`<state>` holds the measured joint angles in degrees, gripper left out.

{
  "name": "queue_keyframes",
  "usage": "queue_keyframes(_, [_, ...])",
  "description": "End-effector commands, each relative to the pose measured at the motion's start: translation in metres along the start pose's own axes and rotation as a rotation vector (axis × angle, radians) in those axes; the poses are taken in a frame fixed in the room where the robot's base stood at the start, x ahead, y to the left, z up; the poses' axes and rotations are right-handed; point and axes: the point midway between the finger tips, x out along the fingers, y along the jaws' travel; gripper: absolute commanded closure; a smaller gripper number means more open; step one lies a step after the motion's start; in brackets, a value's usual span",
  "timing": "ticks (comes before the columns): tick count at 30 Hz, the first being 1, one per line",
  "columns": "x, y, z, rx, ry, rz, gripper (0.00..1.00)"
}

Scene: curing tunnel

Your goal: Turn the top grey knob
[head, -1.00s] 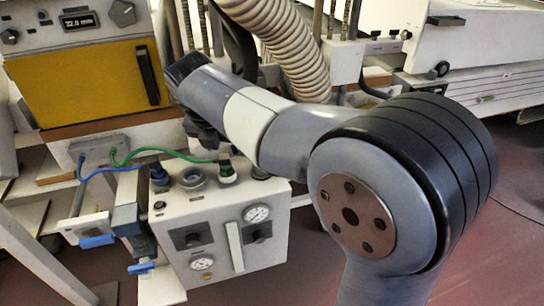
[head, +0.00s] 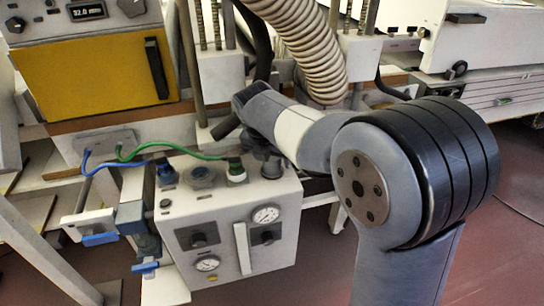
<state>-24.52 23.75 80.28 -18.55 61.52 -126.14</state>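A white control box (head: 222,222) stands at lower centre, with a row of round parts on its sloping top. At the right end of that row is a dark grey knob (head: 271,167), partly hidden by the end of my arm. My gripper (head: 262,148) is a dark shape just above the grey knob. Its fingers are small and dark against the background, and I cannot tell whether they touch the knob or how far apart they are.
A yellow-fronted unit (head: 90,78) with a display and knobs stands upper left. A green hose (head: 180,155) and a blue hose (head: 100,170) run to the box top. A ribbed hose (head: 305,50) hangs behind my arm. Free floor (head: 500,250) lies at right.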

Motion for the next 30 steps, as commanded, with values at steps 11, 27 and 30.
queue_keyframes(11, [-0.0003,0.0000,0.0001,0.000,0.000,0.000,0.67])
queue_keyframes(27, [-0.0034,0.0002,0.0014,0.061,0.000,-0.028,0.80])
queue_keyframes(30, [-0.0047,0.0005,0.0018,0.114,0.001,-0.050,0.80])
